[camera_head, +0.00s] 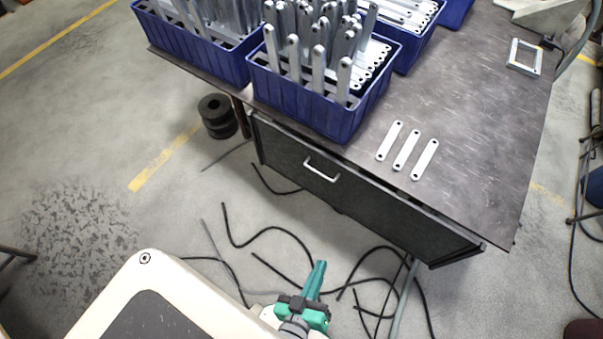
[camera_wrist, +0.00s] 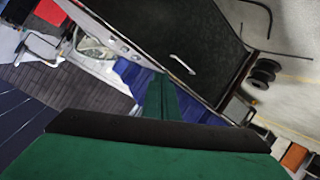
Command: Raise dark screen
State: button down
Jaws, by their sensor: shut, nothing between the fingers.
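The dark screen (camera_head: 350,195) is a black panel with a thin frame, hanging below the front edge of the workbench. A small pale bar handle (camera_head: 321,169) is on its upper left part. The panel looks closed and upright. The wrist view shows the dark screen (camera_wrist: 175,32) and its handle (camera_wrist: 182,64) beyond my fingers. My green gripper (camera_head: 318,268) is at the bottom of the head view, in front of the panel and apart from it. Its fingers (camera_wrist: 161,90) are together, with nothing held.
The workbench (camera_head: 470,150) carries blue crates (camera_head: 325,108) of metal brackets, three loose brackets (camera_head: 406,150) and a grey metal frame (camera_head: 524,57). Black rolls (camera_head: 217,116) stand on the floor left of the panel. Black cables (camera_head: 280,232) lie on the floor before it.

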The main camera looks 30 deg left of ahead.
jog(key=w+a+f+n+g, duration=0.1)
jog(key=w+a+f+n, duration=0.4)
jog(key=f+n, duration=0.2)
jog(key=w+a+f+n+g, duration=0.2)
jog(key=w+a+f+n, duration=0.2)
jog(key=f+n, duration=0.3)
jog(key=w+a+n+t+h, duration=0.1)
jog(key=w+a+n+h, duration=0.1)
jog(key=w+a+n, duration=1.05)
jog(key=w+f+n, duration=0.1)
jog(key=w, duration=0.6)
jog(key=shift+w+a+f+n, duration=0.15)
jog(key=shift+w+a+n, duration=0.15)
jog(key=shift+a+n, duration=0.1)
jog(key=shift+d, duration=0.1)
